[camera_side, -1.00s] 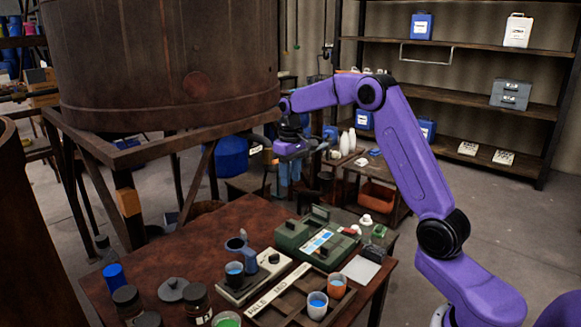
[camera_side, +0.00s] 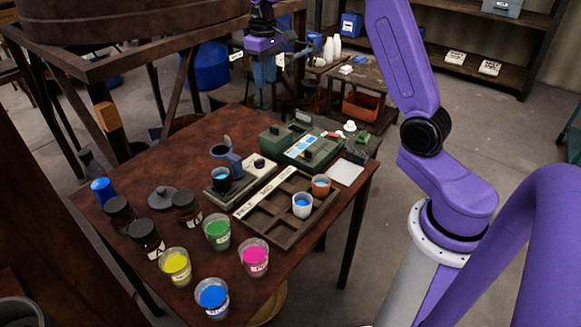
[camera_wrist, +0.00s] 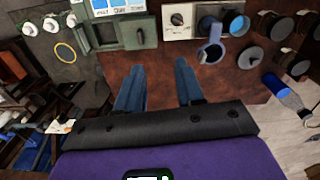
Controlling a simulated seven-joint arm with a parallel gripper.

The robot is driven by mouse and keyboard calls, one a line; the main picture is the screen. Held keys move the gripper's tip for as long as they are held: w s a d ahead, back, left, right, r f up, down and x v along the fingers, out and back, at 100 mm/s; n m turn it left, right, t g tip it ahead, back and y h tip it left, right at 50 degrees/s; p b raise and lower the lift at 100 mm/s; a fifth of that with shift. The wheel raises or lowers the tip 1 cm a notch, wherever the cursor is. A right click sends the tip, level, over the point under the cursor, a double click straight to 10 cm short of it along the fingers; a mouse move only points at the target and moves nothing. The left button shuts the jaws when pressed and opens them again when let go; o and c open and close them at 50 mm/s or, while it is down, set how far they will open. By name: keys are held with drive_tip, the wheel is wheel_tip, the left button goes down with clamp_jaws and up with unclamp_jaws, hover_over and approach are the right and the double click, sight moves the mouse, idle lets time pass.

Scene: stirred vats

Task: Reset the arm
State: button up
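My gripper (camera_side: 264,80) hangs in the air beyond the far edge of the brown worktable (camera_side: 150,175), fingers pointing down. In the wrist view its two blue fingers (camera_wrist: 159,75) are spread apart with nothing between them. The table holds a blue-grey mug (camera_side: 229,160), a white-topped device with a dark cup (camera_side: 221,181), a green machine (camera_side: 300,145) and a dark divided tray (camera_side: 270,222). The gripper touches none of these.
Cups of green (camera_side: 217,234), yellow (camera_side: 175,266), pink (camera_side: 253,257) and blue (camera_side: 212,298) liquid stand near the front, beside dark jars (camera_side: 146,238). A large vat (camera_side: 110,20) on a frame stands at the back left. The space around the gripper looks clear.

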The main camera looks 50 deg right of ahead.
drive_tip(key=s+a+n, duration=0.6)
drive_tip(key=s+a, duration=1)
drive_tip(key=s, duration=0.2)
drive_tip(key=s+d+f+n, duration=0.1)
drive_tip(key=s+n, duration=0.1)
drive_tip(key=s, duration=0.7)
drive_tip(key=s+f+n, duration=0.2)
drive_tip(key=s+n, duration=0.1)
drive_tip(key=s, duration=0.7)
drive_tip(key=shift+s+d+f, duration=0.25)
drive_tip(key=shift+d+f, duration=0.05)
drive_tip(key=shift+d, duration=0.05)
